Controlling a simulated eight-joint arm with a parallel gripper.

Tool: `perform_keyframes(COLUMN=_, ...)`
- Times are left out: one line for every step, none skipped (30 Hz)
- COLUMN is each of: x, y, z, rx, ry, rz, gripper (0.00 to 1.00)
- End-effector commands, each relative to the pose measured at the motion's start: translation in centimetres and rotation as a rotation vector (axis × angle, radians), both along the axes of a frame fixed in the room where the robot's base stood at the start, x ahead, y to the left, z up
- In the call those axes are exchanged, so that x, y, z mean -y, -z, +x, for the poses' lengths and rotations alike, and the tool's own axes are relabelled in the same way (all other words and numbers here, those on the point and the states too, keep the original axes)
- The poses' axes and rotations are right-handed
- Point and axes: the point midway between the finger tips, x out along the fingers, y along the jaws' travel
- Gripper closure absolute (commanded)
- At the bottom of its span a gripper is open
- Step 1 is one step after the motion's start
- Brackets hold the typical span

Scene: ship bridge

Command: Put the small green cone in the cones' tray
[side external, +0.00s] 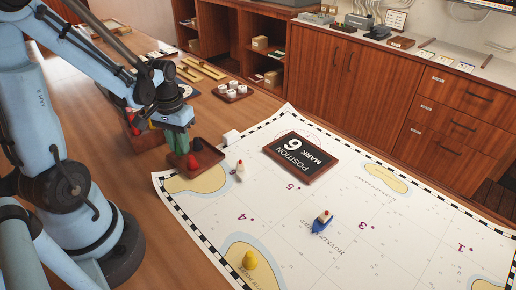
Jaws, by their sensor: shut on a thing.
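My gripper (177,128) points down at the left, shut on the small green cone (178,142), which is partly hidden by the fingers. It is held at the left side of a brown tray (212,156). Red pieces (192,161) show in this tray; their exact shapes are too small to tell. A second brown tray or box (150,141) stands just left, behind my gripper, with small red and green pieces near it. I cannot tell from this view which is the cones' tray, or whether the green cone touches the tray.

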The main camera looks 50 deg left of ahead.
Motion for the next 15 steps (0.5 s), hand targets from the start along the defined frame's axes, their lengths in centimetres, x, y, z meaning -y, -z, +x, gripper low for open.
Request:
perform_keyframes(x=-0.01, y=0.54, z=0.05, rx=0.0, ry=0.0, rz=0.0, gripper=1.0)
perform_keyframes(x=-0.01, y=0.77, z=0.05, rx=0.0, ry=0.0, rz=0.0, gripper=1.0)
perform_keyframes(x=0.0, y=1.02, z=0.02, rx=0.0, ry=0.0, rz=0.0, gripper=1.0)
perform_keyframes(x=0.0, y=1.16, z=0.03, rx=0.0, ry=0.0, rz=0.0, gripper=1.0)
perform_keyframes(x=0.01, y=1.26, z=0.03, rx=0.0, ry=0.0, rz=0.0, gripper=1.0)
perform_keyframes(x=0.02, y=1.35, z=0.01, rx=0.0, ry=0.0, rz=0.0, gripper=1.0)
perform_keyframes(x=0.03, y=1.38, z=-0.01, rx=0.0, ry=0.0, rz=0.0, gripper=1.0)
perform_keyframes(x=0.03, y=1.39, z=-0.01, rx=0.0, ry=0.0, rz=0.0, gripper=1.0)
perform_keyframes(x=0.04, y=1.38, z=-0.02, rx=0.0, ry=0.0, rz=0.0, gripper=1.0)
perform_keyframes(x=0.04, y=1.37, z=-0.02, rx=0.0, ry=0.0, rz=0.0, gripper=1.0)
perform_keyframes(x=0.04, y=1.37, z=-0.02, rx=0.0, ry=0.0, rz=0.0, gripper=1.0)
perform_keyframes(x=0.04, y=1.36, z=-0.02, rx=0.0, ry=0.0, rz=0.0, gripper=1.0)
perform_keyframes(x=0.03, y=1.36, z=-0.01, rx=0.0, ry=0.0, rz=0.0, gripper=1.0)
perform_keyframes(x=0.03, y=1.38, z=-0.01, rx=0.0, ry=0.0, rz=0.0, gripper=1.0)
perform_keyframes(x=0.03, y=1.44, z=-0.01, rx=0.0, ry=0.0, rz=0.0, gripper=1.0)
